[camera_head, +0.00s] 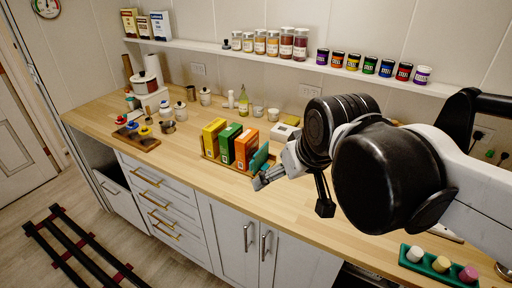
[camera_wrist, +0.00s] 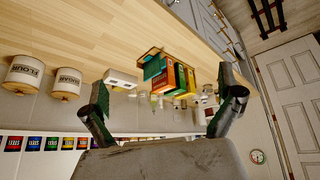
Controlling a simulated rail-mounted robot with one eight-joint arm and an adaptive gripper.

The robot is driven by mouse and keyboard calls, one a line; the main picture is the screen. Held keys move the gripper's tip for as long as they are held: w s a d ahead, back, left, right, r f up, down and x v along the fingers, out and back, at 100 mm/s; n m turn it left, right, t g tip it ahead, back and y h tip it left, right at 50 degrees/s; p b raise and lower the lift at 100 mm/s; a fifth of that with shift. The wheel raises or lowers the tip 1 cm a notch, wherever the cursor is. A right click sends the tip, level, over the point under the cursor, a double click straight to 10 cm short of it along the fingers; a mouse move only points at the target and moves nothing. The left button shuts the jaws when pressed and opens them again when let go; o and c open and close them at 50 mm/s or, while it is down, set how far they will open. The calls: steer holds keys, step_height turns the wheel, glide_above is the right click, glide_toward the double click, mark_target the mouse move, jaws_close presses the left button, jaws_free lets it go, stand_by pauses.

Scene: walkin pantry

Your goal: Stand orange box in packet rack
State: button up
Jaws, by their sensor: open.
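The orange box (camera_head: 246,149) stands upright at the right of a row of boxes in the wooden packet rack (camera_head: 213,159) on the counter. A green box (camera_head: 229,143) and a yellow box (camera_head: 212,136) stand to its left. A teal packet (camera_head: 260,158) leans at its right, nearest my gripper (camera_head: 264,179). The wrist view shows the orange box (camera_wrist: 169,76) beside the teal packet (camera_wrist: 152,66), ahead between my spread fingers (camera_wrist: 164,78). My gripper is open and empty, just right of the rack in the head view. The orange box's base is hidden.
Canisters, jars and a green bottle (camera_head: 243,101) stand behind the rack. A small white device (camera_head: 284,132) sits at its back right. A shelf (camera_head: 290,62) with jars runs along the wall. A green tray (camera_head: 437,264) lies at front right. The counter left of the rack has free room.

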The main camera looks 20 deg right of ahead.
steer(key=shift+m+t, duration=0.4)
steer(key=shift+m, duration=0.1)
steer(key=s+f, duration=0.1)
steer(key=s, duration=0.1)
steer(key=s+f, duration=0.2)
step_height(320, 180, down, 5)
steer(key=b, duration=0.4)
steer(key=shift+r+b, duration=0.2)
steer(key=shift+b, duration=0.2)
